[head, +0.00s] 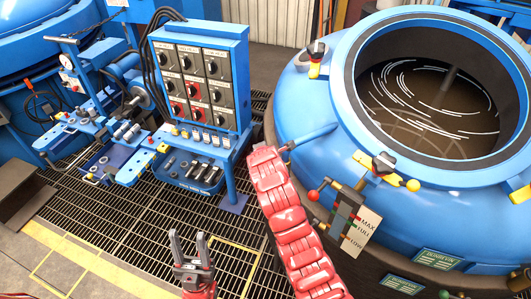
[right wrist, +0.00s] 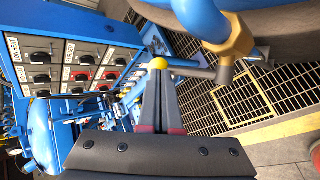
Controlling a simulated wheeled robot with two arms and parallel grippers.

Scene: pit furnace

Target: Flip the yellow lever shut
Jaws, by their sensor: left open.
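In the right wrist view, a grey lever with a round yellow knob (right wrist: 158,63) sticks out sideways from a valve stem below a brass fitting. The fingers of my right gripper (right wrist: 160,78) are together, with their tips at the yellow knob. I cannot tell whether they touch it or only line up with it. In the head view my red right arm reaches to the end of a blue pipe (head: 318,134) on the furnace and hides its gripper and the lever. My left gripper (head: 190,245) is open and empty above the floor grating.
The round blue furnace (head: 300,105) with an open mouth stands at the right. A red-knobbed lever (head: 314,195) and a label plate (head: 356,226) sit on its side. A control panel (head: 199,75) with dials stands at the left. The grating (head: 120,225) before it is clear.

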